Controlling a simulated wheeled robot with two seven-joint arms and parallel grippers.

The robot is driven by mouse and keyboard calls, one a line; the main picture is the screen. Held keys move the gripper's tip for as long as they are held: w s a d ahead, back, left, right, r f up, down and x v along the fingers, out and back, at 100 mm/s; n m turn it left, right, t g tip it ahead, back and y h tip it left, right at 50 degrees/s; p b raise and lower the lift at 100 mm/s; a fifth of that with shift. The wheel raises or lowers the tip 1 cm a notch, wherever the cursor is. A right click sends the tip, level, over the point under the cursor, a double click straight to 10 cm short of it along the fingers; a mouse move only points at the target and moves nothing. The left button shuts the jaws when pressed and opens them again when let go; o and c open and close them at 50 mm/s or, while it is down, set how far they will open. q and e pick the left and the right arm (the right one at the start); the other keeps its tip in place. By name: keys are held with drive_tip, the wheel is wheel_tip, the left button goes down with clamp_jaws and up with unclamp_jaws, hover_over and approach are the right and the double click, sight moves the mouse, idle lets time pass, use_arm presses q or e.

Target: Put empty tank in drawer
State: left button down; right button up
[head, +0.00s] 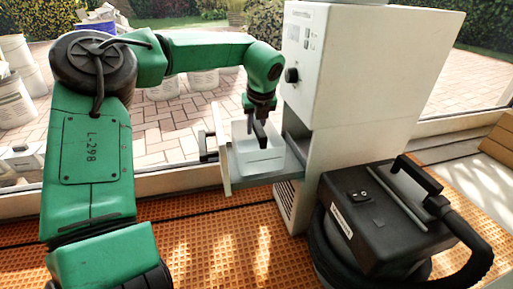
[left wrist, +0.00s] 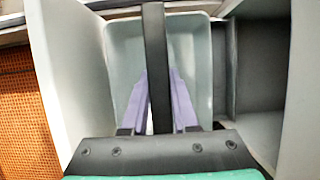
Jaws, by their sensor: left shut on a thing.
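The white, open-topped tank (head: 259,162) is at the pulled-out drawer (head: 226,165) of the white machine, between the drawer's front panel and the machine body. Its inside looks empty in the left wrist view (left wrist: 193,50). My left gripper (head: 257,122) points down from above and is shut on the tank's black handle (left wrist: 154,45). Its purple fingers (left wrist: 159,100) sit on both sides of the handle. I cannot tell whether the tank's bottom rests on the drawer floor. My right gripper is not in view.
The white machine (head: 372,75) stands right of the drawer. A black vacuum-like unit (head: 375,215) with a hose is on the orange grid floor (head: 225,240) at the front right. Several buckets (head: 200,80) stand outside beyond the low sill. The floor in front of the drawer is clear.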

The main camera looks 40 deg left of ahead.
use_arm(q)
wheel_tip(320, 180, down, 3)
drive_tip(key=shift+f+b, duration=0.1)
drive_tip(key=shift+b, duration=0.6)
drive_tip(key=shift+r, duration=0.25)
drive_tip(key=shift+f, duration=0.1)
drive_tip(key=c, duration=0.7)
unclamp_jaws()
